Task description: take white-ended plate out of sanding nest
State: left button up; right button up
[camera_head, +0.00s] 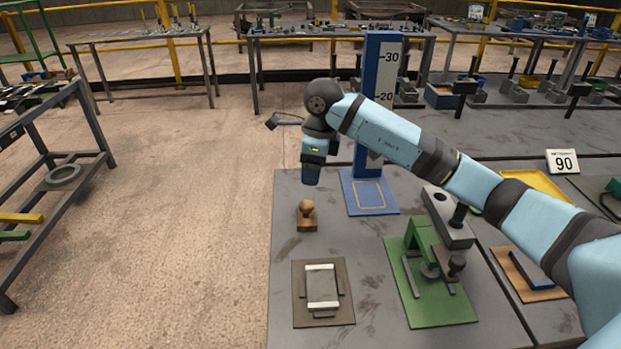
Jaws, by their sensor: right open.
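The white-ended plate (322,286) is grey with a white bar at its far and near ends. It lies flat in the sanding nest (343,316), a brownish-grey board with dark strips around the plate, at the front of the grey table. My right arm reaches in from the right, high over the table. My right gripper (284,121) is a small dark shape by the arm's end, open, well beyond and above the nest and apart from the plate. Its fingertips are hard to make out. My left gripper is out of view.
A wooden block with a knob (306,217) stands behind the nest. To the right are a green fixture (437,310) and a blue sanding-like block (532,270) on a board. A blue height gauge (370,190) stands at the back.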

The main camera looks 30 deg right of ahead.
aim_at(321, 290)
jog(key=k, duration=1)
